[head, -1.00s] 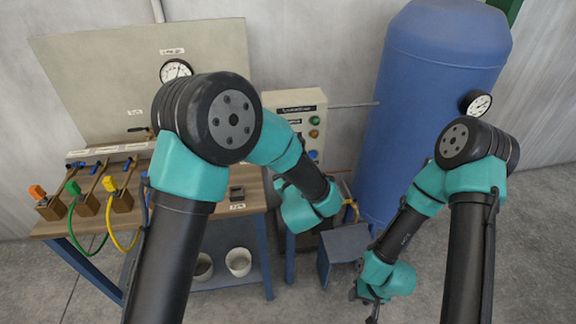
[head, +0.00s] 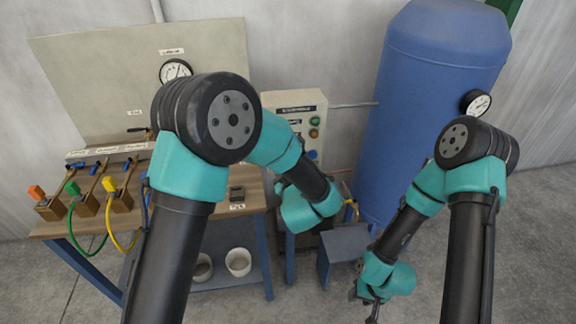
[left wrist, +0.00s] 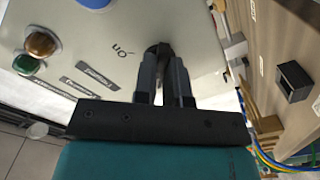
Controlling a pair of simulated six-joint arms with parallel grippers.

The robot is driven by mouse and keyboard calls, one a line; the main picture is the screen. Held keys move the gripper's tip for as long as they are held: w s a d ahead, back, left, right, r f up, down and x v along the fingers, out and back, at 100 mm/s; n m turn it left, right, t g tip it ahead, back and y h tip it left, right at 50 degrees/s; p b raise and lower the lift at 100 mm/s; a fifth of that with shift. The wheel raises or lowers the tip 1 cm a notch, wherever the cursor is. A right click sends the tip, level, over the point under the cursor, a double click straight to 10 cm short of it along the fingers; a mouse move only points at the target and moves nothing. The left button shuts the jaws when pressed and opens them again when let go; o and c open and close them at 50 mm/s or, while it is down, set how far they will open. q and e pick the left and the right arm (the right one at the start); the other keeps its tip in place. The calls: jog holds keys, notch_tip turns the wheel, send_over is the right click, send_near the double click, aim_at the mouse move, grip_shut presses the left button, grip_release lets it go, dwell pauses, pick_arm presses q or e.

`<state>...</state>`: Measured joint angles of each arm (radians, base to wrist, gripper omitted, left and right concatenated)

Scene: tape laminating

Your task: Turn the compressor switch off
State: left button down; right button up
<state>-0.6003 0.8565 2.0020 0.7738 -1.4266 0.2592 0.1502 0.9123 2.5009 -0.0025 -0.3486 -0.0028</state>
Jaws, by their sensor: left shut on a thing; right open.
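The grey compressor control panel (head: 268,102) stands behind my left arm in the head view. Its green and amber lights and a blue round part show. In the left wrist view the panel face (left wrist: 110,45) fills the upper left. My left gripper (left wrist: 164,62) is shut on a dark switch knob (left wrist: 160,47) on that face. The fingers cover most of the knob, so its setting cannot be told. The head view hides the left gripper behind my arm. My right gripper (head: 366,302) is open and empty, low over the floor at right.
The blue tank (head: 425,110) with a gauge (head: 476,103) stands right of the panel. A small blue-grey stand (head: 345,242) is under the panel. Floor at right is clear.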

pick_arm(q)
jog(key=c, duration=1.2)
grip_release()
jog(key=s+d, duration=0.1)
jog(key=s, duration=0.4)
jog(key=s+d, duration=0.1)
jog(key=s, duration=0.5)
jog(key=s+d, duration=0.1)
jog(key=s, duration=0.5)
jog(key=w+a+f+m+g+h, duration=0.2)
jog(key=a+f+m+g, duration=0.15)
jog(key=a+f, duration=0.45)
jog(key=w+a+f+m+g+h, duration=0.25)
jog(key=a+f+g, duration=0.2)
jog(key=f, duration=0.65)
jog(key=s+a+f+m+g+h, duration=0.1)
jog(key=s+a+f+g, duration=0.2)
jog(key=s+a+f, duration=0.1)
jog(key=s+a+f+m+g, duration=0.1)
jog(key=s+a+f+g, duration=0.2)
jog(key=s+a+f, duration=0.1)
jog(key=s+a+f+m+g+h, duration=0.1)
jog(key=s+a+f+g, duration=0.2)
jog(key=s+a+f, duration=0.1)
jog(key=shift+s+a+f+h, duration=0.2)
jog(key=shift+s+a, duration=0.1)
jog(key=shift+s, duration=0.1)
jog(key=shift+s+a+f+h, duration=0.15)
jog(key=shift+s+a, duration=0.1)
jog(key=shift+s, duration=0.15)
